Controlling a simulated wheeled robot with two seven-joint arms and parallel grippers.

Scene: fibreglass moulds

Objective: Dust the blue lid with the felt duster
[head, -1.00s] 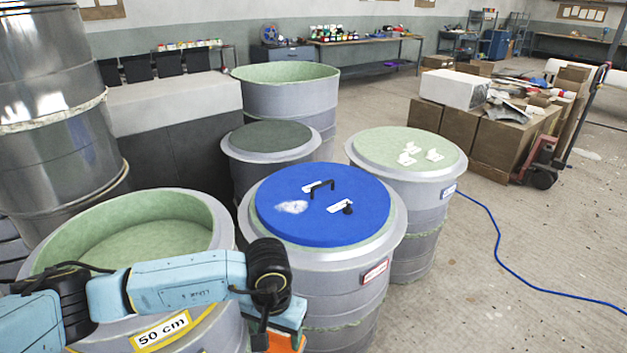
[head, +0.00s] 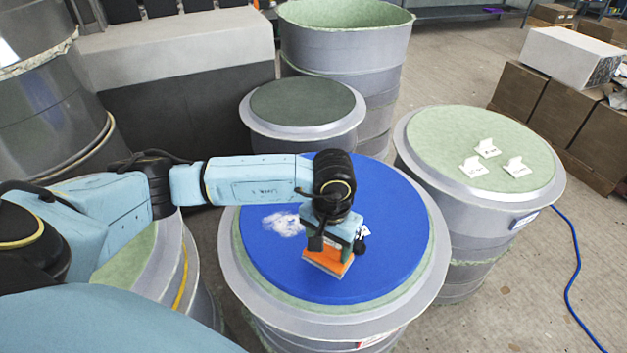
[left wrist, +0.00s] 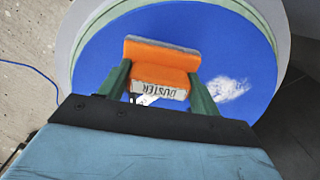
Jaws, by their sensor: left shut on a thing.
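The blue lid (head: 390,255) lies on a grey mould in the middle of the head view. A white dust patch (head: 284,223) is on the left part of the lid; it also shows in the left wrist view (left wrist: 229,90). My left gripper (head: 335,243) is over the lid, right of the dust patch. It is shut on the orange felt duster (head: 328,258), which bears the word DUSTER in the left wrist view (left wrist: 160,58). I cannot tell whether the felt touches the lid. The lid's handle is mostly hidden behind my arm and gripper. My right gripper is out of view.
A mould with a pale green top (head: 480,145) and several white tags stands to the right. A mould with a dark top (head: 303,103) stands behind, with a taller open one (head: 345,50) beyond. A blue hose (head: 575,290) lies on the floor at right.

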